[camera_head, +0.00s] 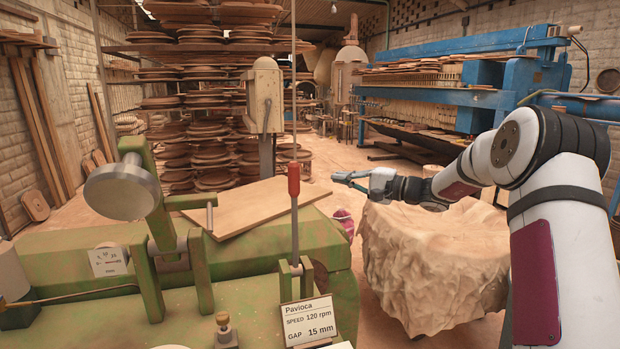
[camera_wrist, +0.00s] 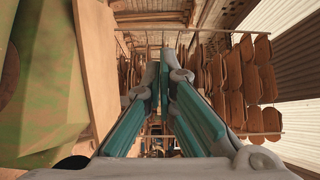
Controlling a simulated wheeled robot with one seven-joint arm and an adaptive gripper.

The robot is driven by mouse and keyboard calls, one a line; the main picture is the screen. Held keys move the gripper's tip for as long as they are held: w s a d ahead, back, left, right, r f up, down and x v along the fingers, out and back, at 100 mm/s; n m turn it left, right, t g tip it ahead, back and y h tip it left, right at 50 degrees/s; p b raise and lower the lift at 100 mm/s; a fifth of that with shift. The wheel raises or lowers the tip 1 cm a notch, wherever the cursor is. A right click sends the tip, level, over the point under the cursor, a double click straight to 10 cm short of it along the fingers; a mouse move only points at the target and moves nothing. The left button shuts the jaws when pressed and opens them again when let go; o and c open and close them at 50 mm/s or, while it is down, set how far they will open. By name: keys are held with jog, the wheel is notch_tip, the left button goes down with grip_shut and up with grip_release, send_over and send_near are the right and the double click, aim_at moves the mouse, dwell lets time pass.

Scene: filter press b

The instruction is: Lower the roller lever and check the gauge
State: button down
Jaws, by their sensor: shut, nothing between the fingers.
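The lever with a red grip (camera_head: 294,180) stands upright on the green machine (camera_head: 330,270). Its thin metal rod runs down to a pivot bracket behind the label card. A small white scale plate marked mm (camera_head: 108,261), perhaps the gauge, sits at the machine's left; its reading is too small to tell. My gripper (camera_head: 338,178) is to the right of the red grip, apart from it, pointing left. In the wrist view my gripper (camera_wrist: 164,68) has its teal fingers shut and empty. The lever cannot be made out in the wrist view.
A label card (camera_head: 308,320) reads Pavioca, speed 120 rpm, gap 15 mm. A wooden board (camera_head: 260,205) lies on the machine behind the lever. A large covered heap (camera_head: 435,260) stands below my arm. A blue press (camera_head: 470,75) stands at the back right.

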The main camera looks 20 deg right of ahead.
jog(key=w+a+p, duration=0.2)
jog(key=w+a, duration=0.1)
jog(key=a, duration=0.5)
jog(key=shift+w+a+p, duration=0.3)
jog(key=shift+a+p, duration=0.1)
dwell(0.4)
jog(key=shift+s, duration=0.15)
